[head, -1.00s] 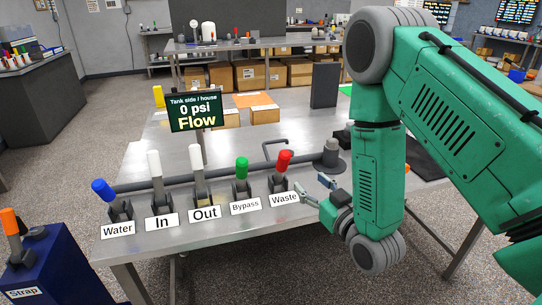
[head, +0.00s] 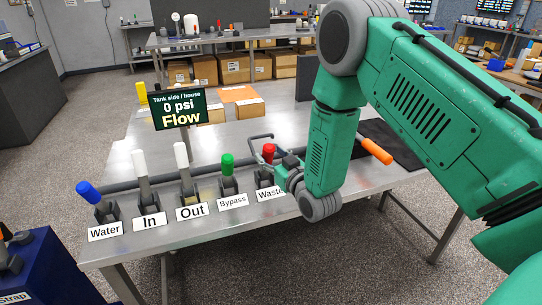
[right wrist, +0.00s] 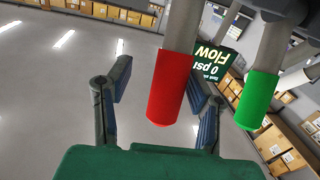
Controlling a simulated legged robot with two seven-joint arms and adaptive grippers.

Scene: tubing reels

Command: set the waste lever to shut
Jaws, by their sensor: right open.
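The waste lever (head: 269,152) has a red handle and stands roughly upright at the right end of the lever row. Its "Waste" label (head: 270,194) is partly covered by my right gripper (head: 272,166). In the right wrist view the red handle (right wrist: 172,88) stands between my gripper's two spread fingers (right wrist: 160,96), nearer the right finger. The gripper is open and has not closed on it; I cannot tell whether the right finger touches it. My left gripper is not in view.
The green bypass lever (head: 227,166) stands close to the left, with the white out lever (head: 183,168), white in lever (head: 140,176) and blue water lever (head: 90,193) beyond. A sign (head: 180,109) reads "0 psi Flow". An orange handle (head: 376,150) is right of my arm.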

